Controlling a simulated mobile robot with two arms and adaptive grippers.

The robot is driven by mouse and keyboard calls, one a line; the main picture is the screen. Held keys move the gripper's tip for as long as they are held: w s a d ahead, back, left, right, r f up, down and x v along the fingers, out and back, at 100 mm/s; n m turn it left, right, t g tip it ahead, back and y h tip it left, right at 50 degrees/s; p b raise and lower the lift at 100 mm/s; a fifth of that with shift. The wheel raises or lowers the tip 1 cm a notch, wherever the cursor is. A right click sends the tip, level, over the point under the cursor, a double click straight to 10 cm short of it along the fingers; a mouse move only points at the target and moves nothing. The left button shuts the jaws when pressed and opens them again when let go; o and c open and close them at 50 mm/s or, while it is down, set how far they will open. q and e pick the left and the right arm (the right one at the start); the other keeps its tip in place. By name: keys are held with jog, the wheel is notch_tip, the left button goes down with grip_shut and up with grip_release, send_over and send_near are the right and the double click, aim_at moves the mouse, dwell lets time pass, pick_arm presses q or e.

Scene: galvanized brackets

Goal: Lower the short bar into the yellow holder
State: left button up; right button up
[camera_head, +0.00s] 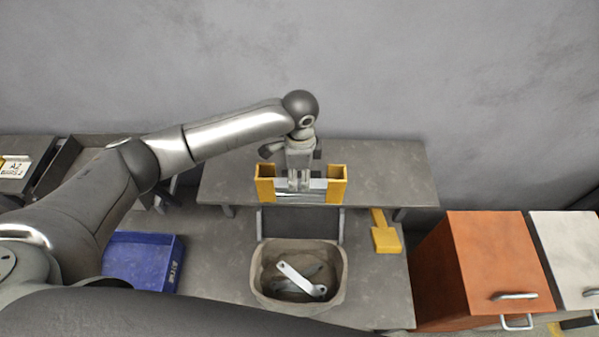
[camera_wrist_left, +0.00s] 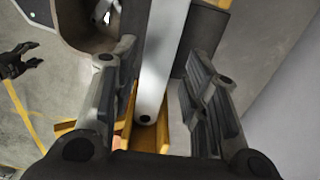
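The yellow holder (camera_head: 337,184) stands on the raised shelf, with an upright at each end. The short bar (camera_head: 313,196) is a silvery strip lying across between the uprights. In the left wrist view the bar (camera_wrist_left: 155,75) runs lengthwise between my fingers, its holed end inside the yellow channel (camera_wrist_left: 167,133). My left gripper (camera_head: 300,187) is down over the bar's middle. Its fingers are on both sides of the bar, with visible gaps. How deep the bar sits is hard to tell. A dark gripper, apparently my right (camera_wrist_left: 38,54), shows at the wrist view's left edge, prongs apart.
A bin (camera_head: 340,283) holding several metal brackets stands on the lower bench in front of the shelf. A blue crate (camera_head: 140,262) is at the left and a yellow tool-like piece (camera_head: 386,239) at the right. An orange cabinet (camera_head: 480,262) stands farther right.

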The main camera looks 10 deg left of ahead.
pick_arm(q)
jog(key=shift+o, duration=0.4)
jog(key=shift+r, duration=0.15)
notch_tip(320, 180, up, 12)
pick_arm(e)
jog(key=shift+d, duration=0.1)
pick_arm(q)
jog(key=shift+f, duration=0.2)
dwell(0.5)
